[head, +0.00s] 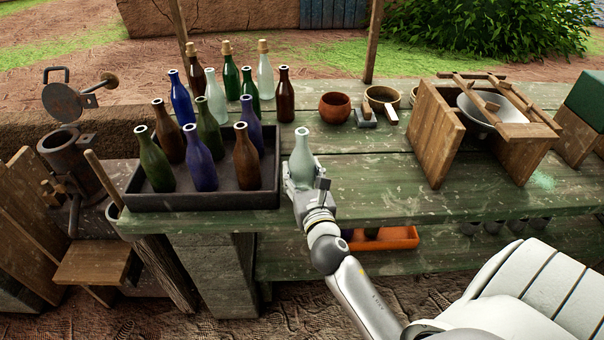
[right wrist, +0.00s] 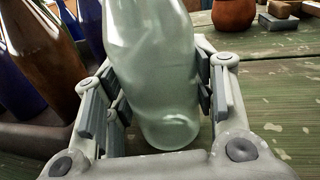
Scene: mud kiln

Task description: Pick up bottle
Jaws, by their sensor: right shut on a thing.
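A pale, frosted clear glass bottle (head: 302,160) stands upright at the table's front edge, just right of the black tray. My right gripper (head: 302,183) is shut on its lower body. In the right wrist view the bottle (right wrist: 152,70) sits between the two fingers (right wrist: 158,100), with its base showing low between them. I cannot tell whether the base touches the table. My left gripper is not in view.
A black tray (head: 205,200) holds several brown, blue and green bottles close on the left. More bottles stand behind it. A terracotta pot (head: 335,107) and a wooden stand (head: 436,135) with a white bowl are to the right. The green tabletop (head: 375,175) is clear between.

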